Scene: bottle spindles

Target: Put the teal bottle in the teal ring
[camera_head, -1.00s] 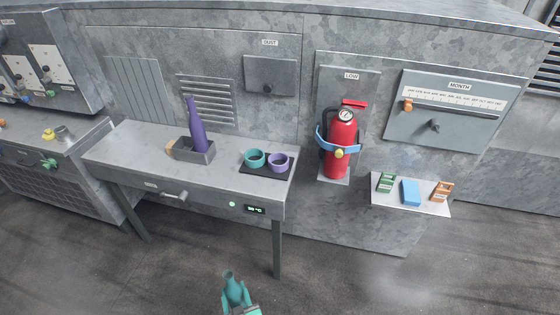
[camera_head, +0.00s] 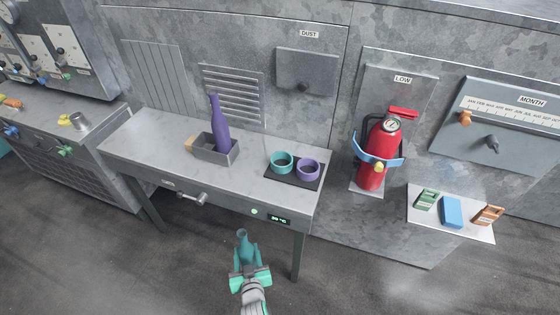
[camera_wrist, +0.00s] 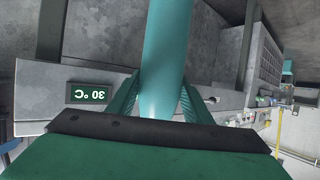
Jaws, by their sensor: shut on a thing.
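The teal bottle (camera_head: 243,248) is upright in my gripper (camera_head: 248,270), in front of and below the table's front edge. The wrist view also shows the teal bottle (camera_wrist: 166,50) between the two teal fingers of my gripper (camera_wrist: 160,105), which are shut on it. The teal ring (camera_head: 282,162) is an open cup-like holder on a black mat (camera_head: 296,179) at the right end of the table. The mat lies beyond my gripper and to its right.
A purple ring (camera_head: 308,170) stands right beside the teal ring. A purple bottle (camera_head: 220,125) stands in a grey tray (camera_head: 215,152) on the table (camera_head: 160,137). A red extinguisher (camera_head: 375,155) hangs on the wall to the right. A crank handle (camera_head: 193,198) sticks out of the table front.

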